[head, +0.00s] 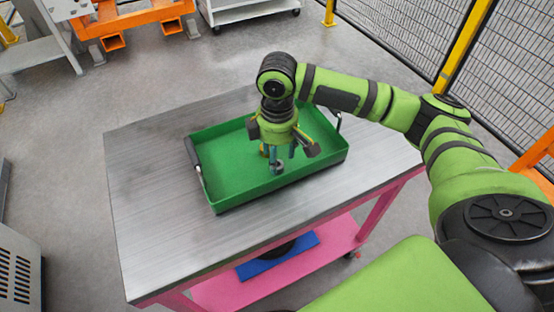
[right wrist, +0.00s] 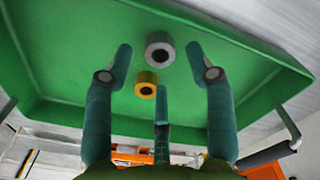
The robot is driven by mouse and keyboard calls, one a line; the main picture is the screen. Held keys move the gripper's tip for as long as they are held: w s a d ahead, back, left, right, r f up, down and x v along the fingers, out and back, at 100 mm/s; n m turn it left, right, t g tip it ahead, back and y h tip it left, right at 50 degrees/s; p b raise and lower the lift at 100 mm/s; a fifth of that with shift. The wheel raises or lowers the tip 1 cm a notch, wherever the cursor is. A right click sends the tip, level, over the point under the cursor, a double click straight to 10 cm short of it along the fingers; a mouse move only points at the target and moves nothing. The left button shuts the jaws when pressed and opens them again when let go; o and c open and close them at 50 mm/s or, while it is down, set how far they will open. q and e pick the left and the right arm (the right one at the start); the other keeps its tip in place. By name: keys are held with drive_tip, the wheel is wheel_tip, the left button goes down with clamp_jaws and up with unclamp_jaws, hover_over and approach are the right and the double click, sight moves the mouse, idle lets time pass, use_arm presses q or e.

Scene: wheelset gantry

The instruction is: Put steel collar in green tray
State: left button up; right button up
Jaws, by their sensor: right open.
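The green tray (head: 230,190) stands on the metal-topped table. The steel collar (right wrist: 160,54), a short grey ring with a dark bore, is inside the tray. It also shows in the head view (head: 277,168), just below my fingers, and appears to be on the tray floor. My right gripper (head: 270,160) hangs over the tray, pointing down, with its three fingers spread. In the right wrist view the fingers stand apart around the collar's place, with a gap on each side and nothing gripped. My left gripper is not in view.
A smaller brass-coloured ring (right wrist: 146,88) is in the tray close to the steel collar. The tray has raised walls and a dark handle (head: 201,180) at its left end. The table top (head: 150,200) is bare on the left. Wire fencing (head: 400,35) stands behind.

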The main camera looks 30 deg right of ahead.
wheel_tip(320, 180, up, 9)
drive_tip(key=shift+r, duration=0.15)
idle(0.6)
